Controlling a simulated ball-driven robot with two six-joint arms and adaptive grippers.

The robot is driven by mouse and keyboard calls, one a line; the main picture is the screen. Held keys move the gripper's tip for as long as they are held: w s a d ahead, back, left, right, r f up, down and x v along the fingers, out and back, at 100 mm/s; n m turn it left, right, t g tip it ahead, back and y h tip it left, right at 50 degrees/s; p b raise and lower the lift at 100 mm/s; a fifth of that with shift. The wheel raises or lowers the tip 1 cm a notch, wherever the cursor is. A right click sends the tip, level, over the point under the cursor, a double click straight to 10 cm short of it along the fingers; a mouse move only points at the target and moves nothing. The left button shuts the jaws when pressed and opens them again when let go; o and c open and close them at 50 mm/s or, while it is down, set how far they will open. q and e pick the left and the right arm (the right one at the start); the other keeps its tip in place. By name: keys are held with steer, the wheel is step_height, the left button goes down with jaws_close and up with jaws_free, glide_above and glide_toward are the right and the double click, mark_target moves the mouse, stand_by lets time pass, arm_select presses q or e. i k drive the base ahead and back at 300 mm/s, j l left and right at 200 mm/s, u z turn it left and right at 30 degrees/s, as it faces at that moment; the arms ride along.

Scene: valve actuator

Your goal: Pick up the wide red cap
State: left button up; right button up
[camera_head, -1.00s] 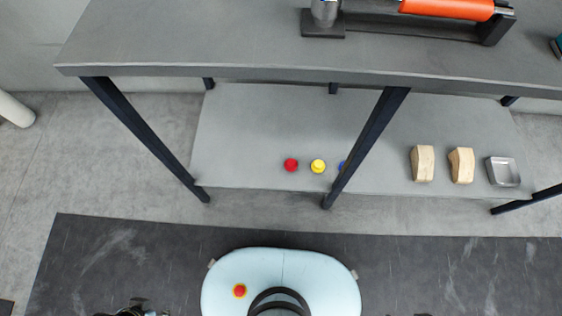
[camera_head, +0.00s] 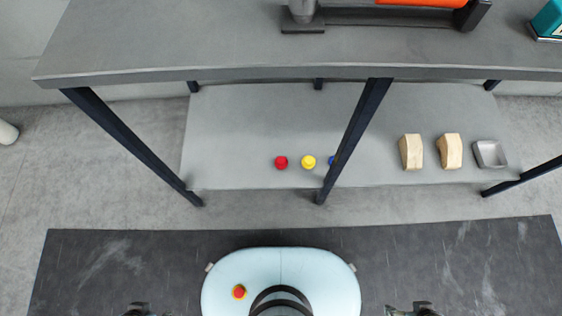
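A small red cap (camera_head: 281,162) sits on the lower shelf (camera_head: 240,130) near its front edge, left of the table's middle leg. A yellow cap (camera_head: 308,162) stands just to its right, and a blue cap (camera_head: 332,161) is partly hidden behind the leg. My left gripper (camera_head: 138,309) and my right gripper (camera_head: 412,309) show only in part at the bottom edge, far from the caps. I cannot make out whether their fingers are open or shut.
Dark legs (camera_head: 355,140) and the upper tabletop (camera_head: 180,40) stand around the lower shelf. Two wooden blocks (camera_head: 411,151) and a grey tray (camera_head: 490,154) lie at the shelf's right. A dark mat (camera_head: 120,265) covers the floor in front.

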mark_target(281, 163)
steer(key=i+j+z, duration=0.1)
steer(key=j+z, duration=0.2)
steer(key=j, duration=0.65)
steer(key=j+z, duration=0.3)
steer(key=j, duration=0.7)
